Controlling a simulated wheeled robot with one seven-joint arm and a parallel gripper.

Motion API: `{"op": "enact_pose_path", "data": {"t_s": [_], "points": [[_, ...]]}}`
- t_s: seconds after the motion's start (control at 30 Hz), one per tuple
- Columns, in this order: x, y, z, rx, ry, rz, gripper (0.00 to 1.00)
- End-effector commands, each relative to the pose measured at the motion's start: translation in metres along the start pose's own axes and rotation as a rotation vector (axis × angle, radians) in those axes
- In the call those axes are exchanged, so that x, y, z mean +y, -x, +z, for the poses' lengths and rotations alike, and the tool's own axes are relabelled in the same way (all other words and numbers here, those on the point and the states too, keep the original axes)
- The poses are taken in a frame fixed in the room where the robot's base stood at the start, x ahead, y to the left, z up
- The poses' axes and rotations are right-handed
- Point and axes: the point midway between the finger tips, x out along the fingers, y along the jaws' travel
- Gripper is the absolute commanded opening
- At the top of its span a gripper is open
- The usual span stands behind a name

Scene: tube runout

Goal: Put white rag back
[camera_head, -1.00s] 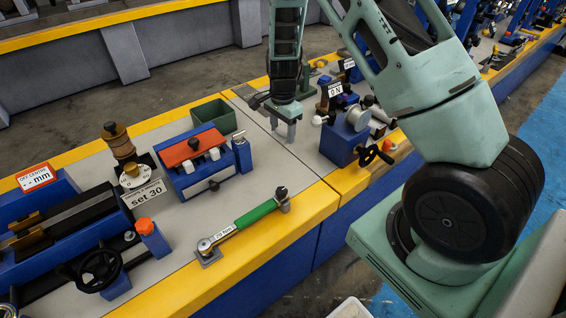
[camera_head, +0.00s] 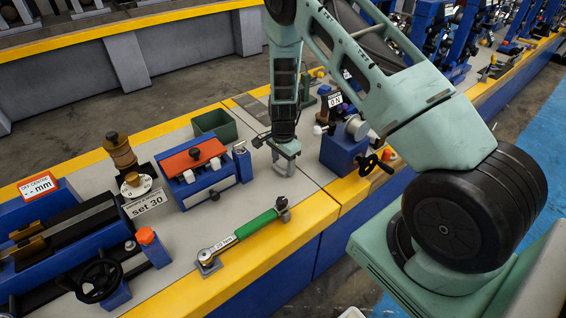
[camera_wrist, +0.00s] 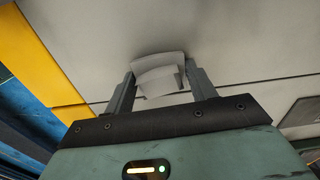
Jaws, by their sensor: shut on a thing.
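My gripper (camera_head: 284,170) points down over the grey bench top, near the seam between two bench sections. In the wrist view, a small pale white piece, the white rag (camera_wrist: 160,70), sits between the two fingers. The fingers are shut on it, and it looks folded or layered. In the head view the rag is mostly hidden by the fingers. I cannot tell whether it touches the bench.
A green-handled torque wrench (camera_head: 247,229) lies at the front left. A blue block with a red top (camera_head: 195,160) and an open green bin (camera_head: 213,125) stand left. A blue fixture with a handwheel (camera_head: 345,147) stands close on the right.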

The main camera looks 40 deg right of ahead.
Motion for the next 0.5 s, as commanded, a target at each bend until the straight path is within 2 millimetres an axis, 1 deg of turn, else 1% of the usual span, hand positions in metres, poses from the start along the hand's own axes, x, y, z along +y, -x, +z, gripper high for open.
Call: {"op": "enact_pose_path", "data": {"t_s": [0.07,0.1,0.13,0.17,0.4,0.5], "points": [[0.0001,-0.0035,0.0,0.0,0.0,0.0,0.34],[0.0001,-0.0026,0.0001,0.0,0.0,0.0,0.64],[0.0001,-0.0023,0.0001,0.0,0.0,0.0,0.72],[0.0001,-0.0023,0.0001,0.0,0.0,0.0,0.78],[0.0,-0.002,0.0001,0.0,0.0,0.0,0.78],[-0.0002,0.0027,0.0001,0.0,0.0,0.0,0.78]]}}
